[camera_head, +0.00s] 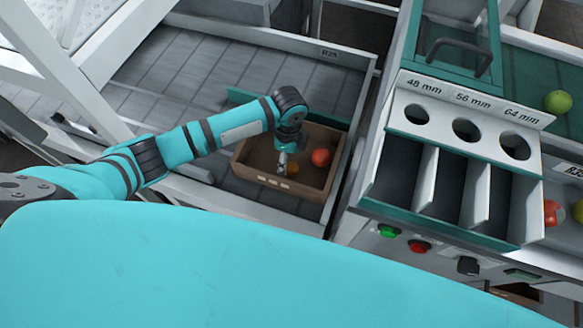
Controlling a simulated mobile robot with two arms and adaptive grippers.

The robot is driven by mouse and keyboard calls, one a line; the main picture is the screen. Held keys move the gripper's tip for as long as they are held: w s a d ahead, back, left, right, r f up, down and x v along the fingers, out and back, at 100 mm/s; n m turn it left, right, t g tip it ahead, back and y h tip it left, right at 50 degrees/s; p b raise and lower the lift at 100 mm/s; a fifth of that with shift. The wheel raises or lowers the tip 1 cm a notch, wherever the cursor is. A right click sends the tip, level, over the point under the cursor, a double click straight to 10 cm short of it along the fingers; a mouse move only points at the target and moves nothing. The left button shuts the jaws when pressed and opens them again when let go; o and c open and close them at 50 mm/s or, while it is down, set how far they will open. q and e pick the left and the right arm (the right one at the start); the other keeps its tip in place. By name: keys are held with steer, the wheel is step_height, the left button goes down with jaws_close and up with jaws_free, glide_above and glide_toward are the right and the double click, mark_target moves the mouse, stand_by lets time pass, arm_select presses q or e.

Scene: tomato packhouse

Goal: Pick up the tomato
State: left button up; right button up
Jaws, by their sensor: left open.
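A red tomato (321,157) lies in the right part of a brown crate (262,180). A smaller orange tomato (292,168) lies in the same crate, close to my left gripper. My left gripper (282,167) points down into the crate, left of the red tomato and apart from it. It is open. Whether its fingers touch the orange tomato is too small to tell. My right gripper is not in view.
The crate stands on a grey slatted surface (200,70) with raised sides. On the right is a sizing panel (440,120) with holes marked 48, 56 and 64 mm, above open bins. A green tomato (558,101) lies at the far right; a red tomato (552,213) lies lower right.

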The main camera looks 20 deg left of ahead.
mark_target(291, 165)
arm_select(q)
steer(key=f, duration=0.4)
steer(key=shift+w+d+f, duration=0.1)
steer(key=shift+d, duration=0.25)
steer(key=shift+f, duration=0.6)
steer(key=c, duration=0.9)
